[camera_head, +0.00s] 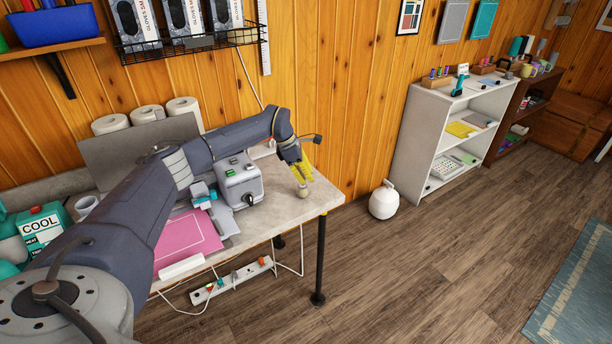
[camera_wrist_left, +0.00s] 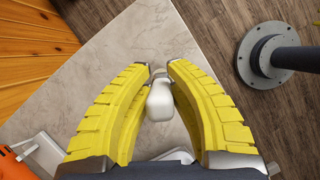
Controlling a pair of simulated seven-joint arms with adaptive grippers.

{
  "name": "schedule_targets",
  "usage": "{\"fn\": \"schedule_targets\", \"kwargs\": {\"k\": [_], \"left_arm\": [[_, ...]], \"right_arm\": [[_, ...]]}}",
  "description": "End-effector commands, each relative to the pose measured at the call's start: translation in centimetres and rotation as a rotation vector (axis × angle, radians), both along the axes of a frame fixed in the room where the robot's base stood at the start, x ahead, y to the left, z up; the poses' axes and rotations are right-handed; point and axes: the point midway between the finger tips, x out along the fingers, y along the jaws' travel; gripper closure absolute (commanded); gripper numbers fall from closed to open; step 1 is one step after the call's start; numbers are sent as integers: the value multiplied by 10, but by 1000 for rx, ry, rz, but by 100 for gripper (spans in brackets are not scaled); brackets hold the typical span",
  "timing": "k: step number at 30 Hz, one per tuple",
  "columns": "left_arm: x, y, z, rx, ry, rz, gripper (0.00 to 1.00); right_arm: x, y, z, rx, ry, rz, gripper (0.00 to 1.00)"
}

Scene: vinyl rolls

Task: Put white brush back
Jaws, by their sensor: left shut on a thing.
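My left gripper (camera_head: 301,172) has yellow fingers and points down over the right end of the worktable. It is shut on a small white object, which I take for the white brush (camera_wrist_left: 160,101). In the left wrist view its rounded white body shows between the yellow fingers (camera_wrist_left: 160,78). In the head view a pale rounded end (camera_head: 303,192) shows just below the fingertips, close to the tabletop (camera_head: 318,198). I cannot tell whether it touches the top. The bristles are not clear. My right gripper is not in view.
A grey machine (camera_head: 240,182) stands left of the gripper. A pink sheet (camera_head: 188,236) and a white bar (camera_head: 181,266) lie near the table's front edge. Paper rolls (camera_head: 146,115) stand behind. A white shelf unit (camera_head: 412,140) stands apart at the right. The table's right corner is bare.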

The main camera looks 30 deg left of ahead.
Motion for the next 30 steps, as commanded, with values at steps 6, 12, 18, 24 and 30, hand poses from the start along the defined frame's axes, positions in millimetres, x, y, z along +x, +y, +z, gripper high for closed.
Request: {"fn": "schedule_targets", "kwargs": {"k": [6, 12, 18, 24, 30], "left_arm": [[0, 0, 0, 0, 0, 0, 78], [0, 0, 0, 0, 0, 0, 57], [0, 0, 0, 0, 0, 0, 47], [0, 0, 0, 0, 0, 0, 24], [0, 0, 0, 0, 0, 0, 1]], "right_arm": [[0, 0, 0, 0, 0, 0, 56], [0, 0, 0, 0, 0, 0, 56], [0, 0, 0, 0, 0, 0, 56], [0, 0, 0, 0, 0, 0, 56], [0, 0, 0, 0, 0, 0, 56]]}}
